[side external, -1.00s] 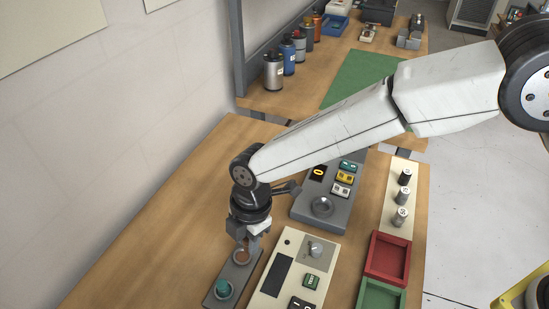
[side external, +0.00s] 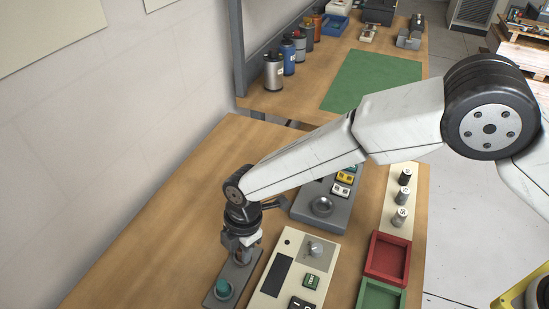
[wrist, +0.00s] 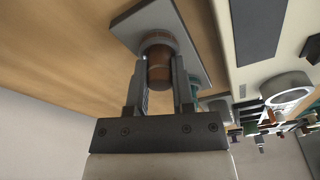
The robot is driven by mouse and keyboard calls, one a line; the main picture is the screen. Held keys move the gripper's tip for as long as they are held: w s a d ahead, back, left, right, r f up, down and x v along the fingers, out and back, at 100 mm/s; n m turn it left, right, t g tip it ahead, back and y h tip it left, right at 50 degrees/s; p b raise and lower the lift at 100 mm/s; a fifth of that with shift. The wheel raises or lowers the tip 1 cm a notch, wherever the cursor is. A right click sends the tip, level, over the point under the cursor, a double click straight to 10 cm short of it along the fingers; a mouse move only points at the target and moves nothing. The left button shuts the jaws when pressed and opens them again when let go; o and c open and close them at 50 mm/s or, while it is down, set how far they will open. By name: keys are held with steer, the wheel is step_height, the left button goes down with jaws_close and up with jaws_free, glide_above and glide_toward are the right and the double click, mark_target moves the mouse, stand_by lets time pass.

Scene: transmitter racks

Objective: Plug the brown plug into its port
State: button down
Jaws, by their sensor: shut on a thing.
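My gripper (wrist: 160,85) is shut on the brown plug (wrist: 158,73), which sits between the two fingers in the wrist view. The plug's far end meets a brown ring-shaped port (wrist: 158,40) on a grey plate (wrist: 196,45). I cannot tell how deep the plug sits in it. In the side view my gripper (side external: 241,252) is pointing down over the far end of the grey plate (side external: 236,281), and the fingers mostly hide the plug and port. A teal plug (side external: 223,288) stands at the plate's near end.
A beige panel (side external: 268,279) with a knob and buttons lies just right of the plate. A grey button console (side external: 310,212) is behind it. Red (side external: 388,255) and green (side external: 380,296) trays are farther right. Bare wood (side external: 165,225) is free to the left.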

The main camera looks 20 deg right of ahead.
steer(key=shift+f, duration=0.5)
steer(key=shift+f, duration=0.15)
steer(key=shift+c, duration=2.4)
jaws_free()
steer(key=shift+s, duration=0.1)
steer(key=shift+r, duration=0.6)
step_height(320, 180, up, 12)
steer(key=d, duration=0.1)
steer(key=shift+w+d, duration=0.3)
steer(key=shift+w, duration=0.15)
